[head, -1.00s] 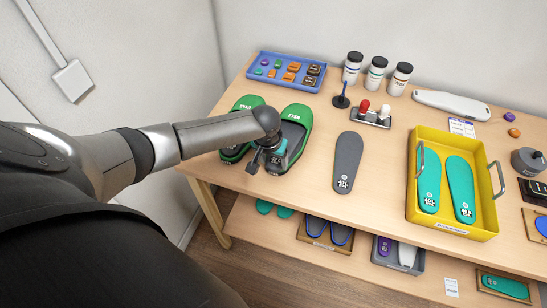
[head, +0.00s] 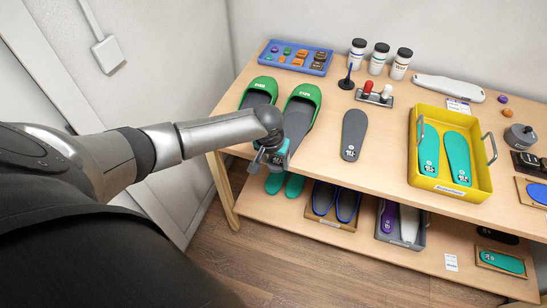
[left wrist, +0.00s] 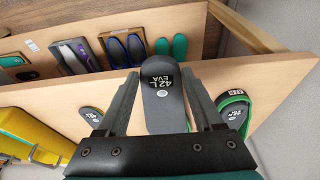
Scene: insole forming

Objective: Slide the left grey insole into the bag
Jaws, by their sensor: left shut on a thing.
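Two green-strapped slippers stand at the table's left end, the left slipper (head: 262,84) and the right slipper (head: 305,93). My left gripper (head: 272,158) is at the heel end of the right slipper, by the table's front edge. In the left wrist view, its fingers are shut on a dark grey insole (left wrist: 158,92) marked "42L EVA", one on each side. A green edge shows beside this insole; my gripper hides its near end. Another grey insole (head: 354,135) lies loose to the right. I see no bag. My right gripper is not in view.
A yellow tray (head: 450,187) with teal insoles stands right of the loose insole. A blue tray (head: 300,68), several jars (head: 377,62) and a small stand (head: 375,96) are at the back. A lower shelf (head: 275,222) holds more insoles.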

